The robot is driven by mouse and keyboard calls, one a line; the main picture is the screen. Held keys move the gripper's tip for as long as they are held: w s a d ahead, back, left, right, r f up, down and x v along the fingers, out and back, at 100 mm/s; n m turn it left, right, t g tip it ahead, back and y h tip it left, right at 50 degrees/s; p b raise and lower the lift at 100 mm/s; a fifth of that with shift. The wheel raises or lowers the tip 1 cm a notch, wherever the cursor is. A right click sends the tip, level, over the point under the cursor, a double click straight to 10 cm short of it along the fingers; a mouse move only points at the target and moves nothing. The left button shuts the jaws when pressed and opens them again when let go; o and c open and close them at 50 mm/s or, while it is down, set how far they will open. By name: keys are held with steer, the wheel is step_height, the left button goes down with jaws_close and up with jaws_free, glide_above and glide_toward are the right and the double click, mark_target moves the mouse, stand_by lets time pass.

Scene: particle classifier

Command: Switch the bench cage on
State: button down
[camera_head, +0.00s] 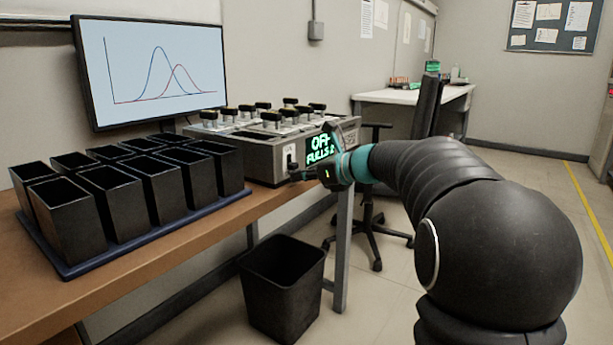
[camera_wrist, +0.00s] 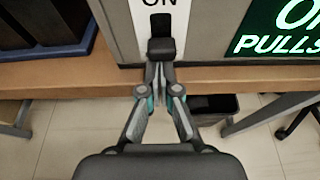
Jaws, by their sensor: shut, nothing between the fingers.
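The bench cage (camera_head: 262,158) is a grey box on the bench, with several black-topped knobs on it. Its green display (camera_head: 320,147) seems to read OFF and PULLS; the display is partly cut off in the wrist view (camera_wrist: 285,28). A white plate marked ON holds a dark slot with a black switch lever (camera_wrist: 160,46) at the slot's lower end. My gripper (camera_wrist: 158,70) is shut and empty, its fingertips right at or just under the lever; I cannot tell whether they touch. In the head view my gripper (camera_head: 302,174) is at the box's front face.
Several black bins (camera_head: 120,195) stand on a blue tray (camera_head: 62,266) left of the cage. A monitor (camera_head: 150,65) is behind them. A waste bin (camera_head: 283,290) is on the floor below the bench edge. A chair (camera_head: 375,225) and desk (camera_head: 410,97) are beyond.

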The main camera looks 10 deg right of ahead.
mark_target(294, 164)
steer(key=shift+r+p, duration=1.5)
steer(key=shift+p, duration=0.1)
